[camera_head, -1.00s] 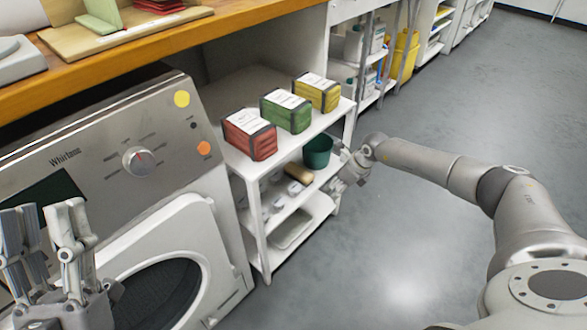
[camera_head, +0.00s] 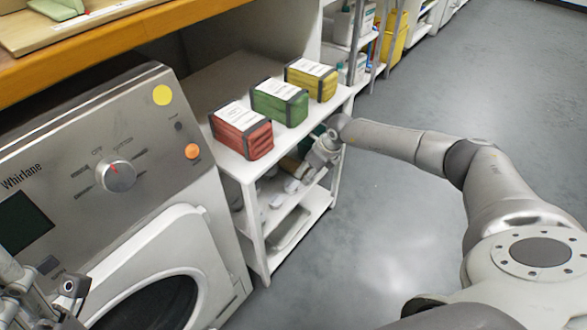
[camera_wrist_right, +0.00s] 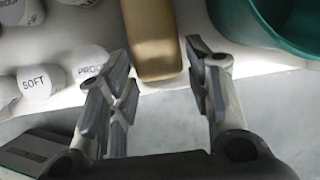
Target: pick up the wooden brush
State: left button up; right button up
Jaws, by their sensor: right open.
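The wooden brush shows in the right wrist view as a smooth golden-brown block (camera_wrist_right: 152,40), its near end between and just beyond my open fingertips. In the head view only a bit of the brush (camera_head: 289,163) shows on the middle shelf, partly behind my right gripper (camera_head: 309,178). In the right wrist view my right gripper (camera_wrist_right: 157,62) is open, one finger on each side of the brush's end line, holding nothing. My left gripper (camera_head: 45,292) is partly in view at the lower left edge, by the washer; its jaws cannot be made out.
A teal pot (camera_wrist_right: 285,22) stands right of the brush. Small white labelled lids (camera_wrist_right: 42,82) lie to its left. Above, red (camera_head: 241,130), green (camera_head: 280,102) and yellow (camera_head: 311,80) packs stand on the top shelf (camera_head: 212,85). A washer (camera_head: 130,215) stands at left; the floor at right is clear.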

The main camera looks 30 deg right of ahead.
jog(key=shift+w+a+f, duration=0.1)
jog(key=shift+f, duration=0.15)
jog(key=shift+r, duration=0.1)
jog(key=shift+c, duration=0.3)
jog(key=c, duration=0.6)
jog(key=shift+c, duration=0.2)
